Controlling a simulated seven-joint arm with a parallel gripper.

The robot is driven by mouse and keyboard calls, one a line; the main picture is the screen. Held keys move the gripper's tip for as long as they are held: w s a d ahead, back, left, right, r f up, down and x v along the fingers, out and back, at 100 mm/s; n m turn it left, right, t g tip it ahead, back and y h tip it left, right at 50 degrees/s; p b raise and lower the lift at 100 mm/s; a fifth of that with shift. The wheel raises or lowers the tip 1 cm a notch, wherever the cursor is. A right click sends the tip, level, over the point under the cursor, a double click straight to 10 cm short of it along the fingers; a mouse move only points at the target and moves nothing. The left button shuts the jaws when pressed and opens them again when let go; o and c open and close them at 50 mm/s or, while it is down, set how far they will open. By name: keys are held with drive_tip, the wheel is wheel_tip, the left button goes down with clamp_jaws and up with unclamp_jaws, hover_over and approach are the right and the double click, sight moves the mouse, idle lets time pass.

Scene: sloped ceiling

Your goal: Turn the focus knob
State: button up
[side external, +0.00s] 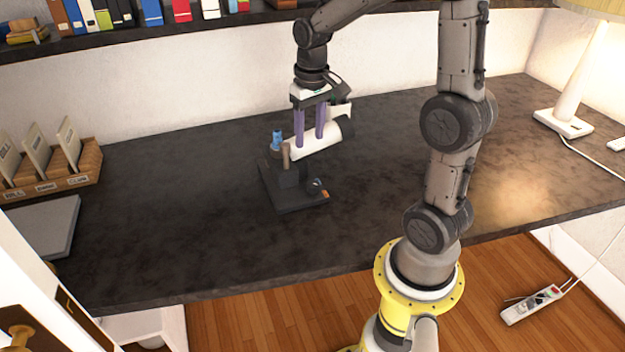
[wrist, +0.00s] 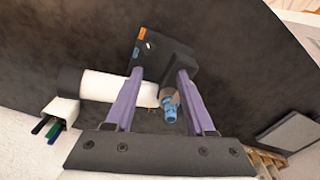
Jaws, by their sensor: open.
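A small telescope-like instrument stands on the dark desk, with a white tube (side external: 318,141), a black end (side external: 346,127), a blue eyepiece (side external: 277,138) and a black base (side external: 297,199). A tan-brown upright part (side external: 286,156) is beside the tube's near end, and a dark round part (side external: 316,186) is low on the base. I cannot tell which part is the focus knob. My gripper (side external: 310,142) points down with its purple fingers apart, at the tube. In the wrist view, the fingertips (wrist: 160,76) straddle the region between the white tube (wrist: 105,86) and blue eyepiece (wrist: 170,110).
A white pen holder (wrist: 61,108) stands behind the tube near the wall. A wooden file rack (side external: 60,180) and grey flat object (side external: 45,226) are at the left. A lamp (side external: 575,95) stands at the right. Desk space on both sides of the instrument is clear.

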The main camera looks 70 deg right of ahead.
sight(313, 183)
drive_tip(key=shift+m+g, duration=0.3)
drive_tip(key=shift+m, duration=0.1)
drive_tip(key=d+f, duration=0.1)
drive_tip(key=f, duration=0.4)
drive_tip(key=d+f, duration=0.1)
drive_tip(key=f, duration=0.5)
drive_tip(key=d+f, duration=0.1)
drive_tip(key=f, duration=0.4)
drive_tip(key=shift+w+d+f, duration=0.15)
drive_tip(key=shift+w+f, duration=0.15)
drive_tip(key=shift+w, duration=0.1)
clamp_jaws()
